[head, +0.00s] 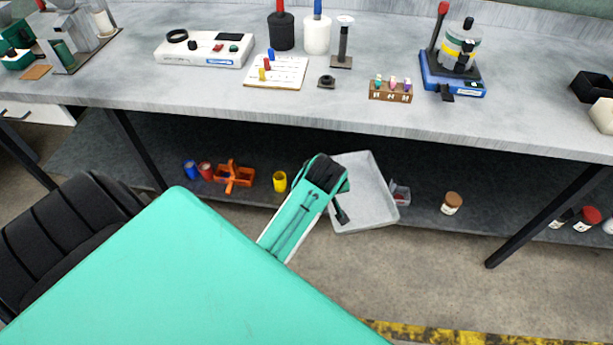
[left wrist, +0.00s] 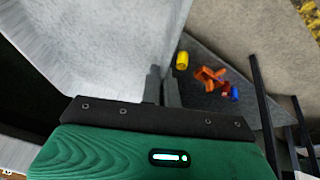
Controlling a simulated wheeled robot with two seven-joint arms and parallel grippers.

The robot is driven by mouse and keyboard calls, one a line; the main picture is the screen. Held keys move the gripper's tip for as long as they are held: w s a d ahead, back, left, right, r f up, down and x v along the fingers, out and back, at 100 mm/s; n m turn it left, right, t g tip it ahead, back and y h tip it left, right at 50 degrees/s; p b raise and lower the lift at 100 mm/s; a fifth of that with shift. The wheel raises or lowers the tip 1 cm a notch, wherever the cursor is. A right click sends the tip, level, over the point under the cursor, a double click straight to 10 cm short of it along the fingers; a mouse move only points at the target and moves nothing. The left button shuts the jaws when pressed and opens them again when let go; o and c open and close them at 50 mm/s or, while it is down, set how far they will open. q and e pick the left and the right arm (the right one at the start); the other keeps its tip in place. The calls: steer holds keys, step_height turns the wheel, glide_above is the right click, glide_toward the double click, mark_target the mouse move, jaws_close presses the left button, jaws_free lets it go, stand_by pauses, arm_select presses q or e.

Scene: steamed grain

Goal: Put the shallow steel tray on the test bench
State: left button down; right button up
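The shallow steel tray (head: 372,190) is a pale grey rectangular tray at the lower shelf level, with its near end out past the shelf's front edge. My left gripper (head: 342,208) is at the tray's left side in the head view. In the left wrist view the tray (left wrist: 110,45) fills the upper left, and its rim runs down between the two fingers of my left gripper (left wrist: 163,88), which look closed on it. The test bench (head: 330,100) is the grey worktop above the shelf. My right gripper is not in view.
The lower shelf (head: 420,170) holds an orange caddy (head: 234,174), a yellow cup (head: 280,181), a clear box (head: 400,194) and a brown-lidded jar (head: 452,203). On the bench stand a white device (head: 205,50), a vial rack (head: 391,92) and a blue-based apparatus (head: 453,75).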

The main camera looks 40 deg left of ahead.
arm_select(q)
steer(key=w+d+r+m+h, duration=0.2)
steer(key=r+m, duration=0.3)
steer(key=r, duration=0.4)
steer(key=w+d+r+m+h, duration=0.2)
steer(key=d+r+m, duration=0.3)
steer(key=r, duration=0.4)
steer(key=shift+w+d+m, duration=0.15)
steer(key=shift+w+m, duration=0.15)
steer(key=shift+w, duration=0.3)
steer(key=shift+s, duration=0.1)
